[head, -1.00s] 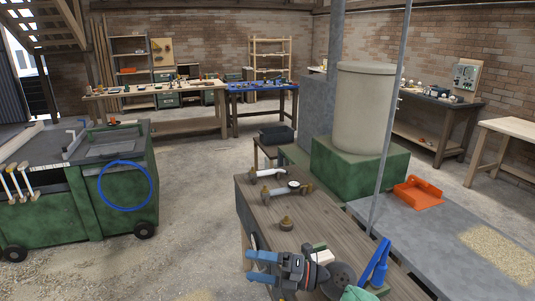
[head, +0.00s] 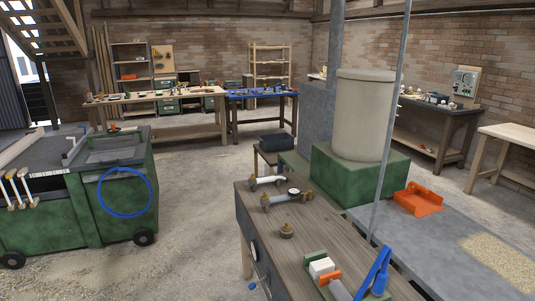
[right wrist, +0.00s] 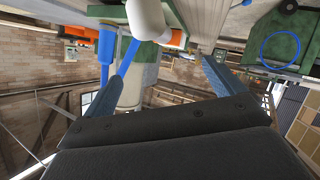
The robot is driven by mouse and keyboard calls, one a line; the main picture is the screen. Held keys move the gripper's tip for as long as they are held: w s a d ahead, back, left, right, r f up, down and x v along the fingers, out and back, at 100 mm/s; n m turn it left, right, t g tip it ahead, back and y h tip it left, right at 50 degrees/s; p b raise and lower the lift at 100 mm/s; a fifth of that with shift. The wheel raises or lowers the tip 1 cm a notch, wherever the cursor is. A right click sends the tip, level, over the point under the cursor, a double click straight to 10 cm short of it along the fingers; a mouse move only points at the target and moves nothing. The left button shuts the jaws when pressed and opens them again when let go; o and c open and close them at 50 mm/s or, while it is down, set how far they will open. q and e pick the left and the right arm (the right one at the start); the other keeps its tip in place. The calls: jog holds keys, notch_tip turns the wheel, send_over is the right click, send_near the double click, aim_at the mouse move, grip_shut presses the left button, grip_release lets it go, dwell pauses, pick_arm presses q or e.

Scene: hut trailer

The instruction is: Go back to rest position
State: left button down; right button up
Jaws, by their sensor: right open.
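My right gripper (right wrist: 158,88) shows in the right wrist view, its two blue fingers wide apart with nothing between them. The picture there is upside down, and the workbench things show along its top. Neither gripper shows clearly in the head view. The wooden workbench (head: 335,240) stands at the lower middle of the head view. At its near end lie a green holder with a white block (head: 321,267), an orange piece (head: 331,279) and a blue tool (head: 378,272).
Brass-and-grey fittings (head: 276,197) lie at the bench's far end. A grey post (head: 388,150) rises beside a beige drum (head: 364,115) on a green base. An orange tray (head: 418,198) sits right. A green cabinet with a blue hoop (head: 125,192) stands left; open floor lies between.

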jog(key=s+f+m+g+y, duration=0.1)
jog(key=s+f+g, duration=0.45)
jog(key=s, duration=0.45)
jog(key=s+f+m+g+y, duration=0.1)
jog(key=s+f+g, duration=0.45)
jog(key=s, duration=0.45)
jog(key=s+f+x, duration=0.1)
jog(key=s+x, duration=0.2)
jog(key=x, duration=1.9)
jog(key=s+f, duration=0.3)
jog(key=f, duration=0.8)
jog(key=s+a+f+g, duration=0.1)
jog(key=s+f, duration=0.3)
jog(key=f, duration=0.7)
jog(key=shift+s+a+f+n, duration=0.2)
jog(key=shift+a+f+n, duration=0.05)
jog(key=shift+n, duration=0.05)
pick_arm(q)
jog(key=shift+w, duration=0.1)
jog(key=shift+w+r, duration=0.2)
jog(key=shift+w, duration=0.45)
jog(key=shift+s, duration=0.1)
